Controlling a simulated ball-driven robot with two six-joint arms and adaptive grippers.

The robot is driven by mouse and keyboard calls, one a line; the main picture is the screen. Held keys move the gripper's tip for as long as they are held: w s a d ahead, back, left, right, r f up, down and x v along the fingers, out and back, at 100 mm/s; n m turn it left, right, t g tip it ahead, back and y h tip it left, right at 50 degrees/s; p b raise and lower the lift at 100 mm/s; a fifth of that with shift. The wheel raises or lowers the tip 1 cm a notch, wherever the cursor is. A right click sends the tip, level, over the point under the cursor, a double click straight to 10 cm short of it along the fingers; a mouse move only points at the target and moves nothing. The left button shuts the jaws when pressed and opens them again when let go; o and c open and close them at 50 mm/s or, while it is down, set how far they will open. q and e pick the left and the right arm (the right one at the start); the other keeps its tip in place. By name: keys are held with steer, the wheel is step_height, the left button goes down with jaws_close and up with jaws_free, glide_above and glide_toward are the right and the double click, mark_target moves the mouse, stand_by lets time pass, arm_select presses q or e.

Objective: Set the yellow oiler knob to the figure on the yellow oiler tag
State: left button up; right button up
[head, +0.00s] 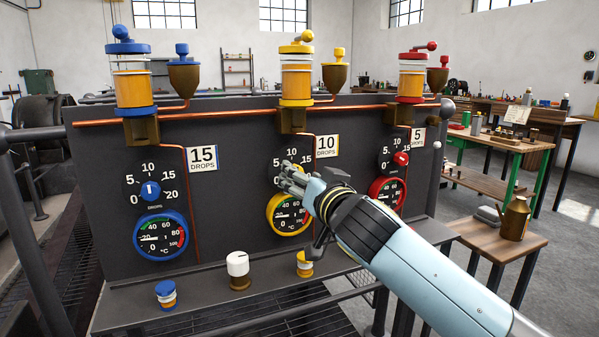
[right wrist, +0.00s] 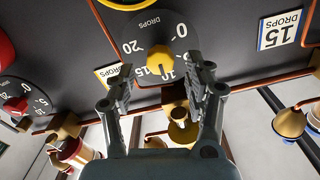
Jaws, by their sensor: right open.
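The yellow oiler (head: 296,80) is at the middle of the dark panel. Its tag (head: 327,146) reads 10 DROPS. In the right wrist view, which is upside down, the yellow knob (right wrist: 159,56) sits on the black dial (right wrist: 137,34). Its lower end lies near the figure 10; the exact setting is hard to read. My right gripper (right wrist: 161,72) is open, one finger on each side of the knob; I cannot tell whether they touch it. My left gripper is out of view.
The blue knob (head: 150,190) and red knob (head: 401,158) are on dials to either side. The yellow-rimmed gauge (head: 291,214) is just below my gripper. A copper pipe (head: 193,205) runs down the panel. A white knob (head: 238,263) stands on the ledge below.

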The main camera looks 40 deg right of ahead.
steer(key=shift+x, duration=1.05)
steer(key=shift+c, duration=0.3)
jaws_close()
steer(key=shift+n, duration=0.4)
steer(key=shift+o, duration=0.3)
jaws_free()
steer(key=v, duration=1.2)
